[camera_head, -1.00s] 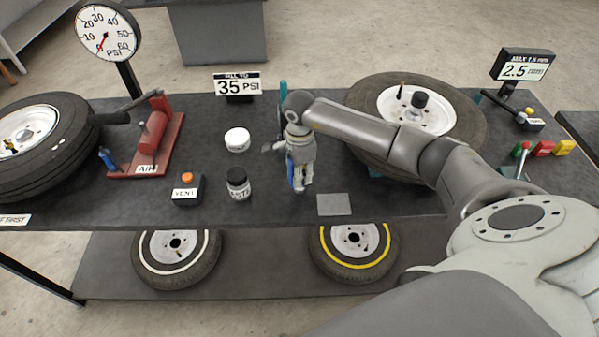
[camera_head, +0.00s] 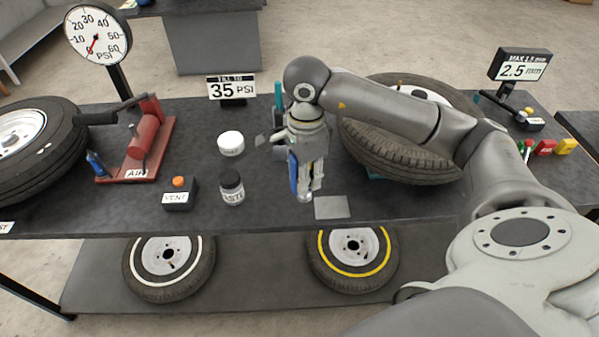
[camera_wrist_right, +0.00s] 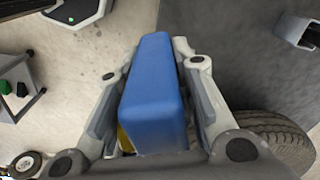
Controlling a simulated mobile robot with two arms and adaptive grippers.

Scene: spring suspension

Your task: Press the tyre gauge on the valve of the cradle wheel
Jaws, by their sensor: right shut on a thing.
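My right gripper (camera_head: 304,180) points down above the middle of the table and is shut on the blue tyre gauge (camera_head: 293,172). The gauge's blue body (camera_wrist_right: 155,95) fills the space between the fingers in the wrist view, with a bit of yellow below it. A wheel (camera_head: 400,150) on teal supports stands at the back right, taken to be the cradle wheel. My right arm crosses in front of it and hides much of its rim. A small tan stem, perhaps its valve (camera_head: 399,86), shows above the arm. My left gripper is out of view.
Near my gripper are a white tub (camera_head: 231,143), a dark jar (camera_head: 231,188), a VENT button box (camera_head: 180,194) and a grey plate (camera_head: 331,207). A red air pump (camera_head: 143,140) and another wheel (camera_head: 40,145) stand left. The 35 PSI sign (camera_head: 232,87) is behind.

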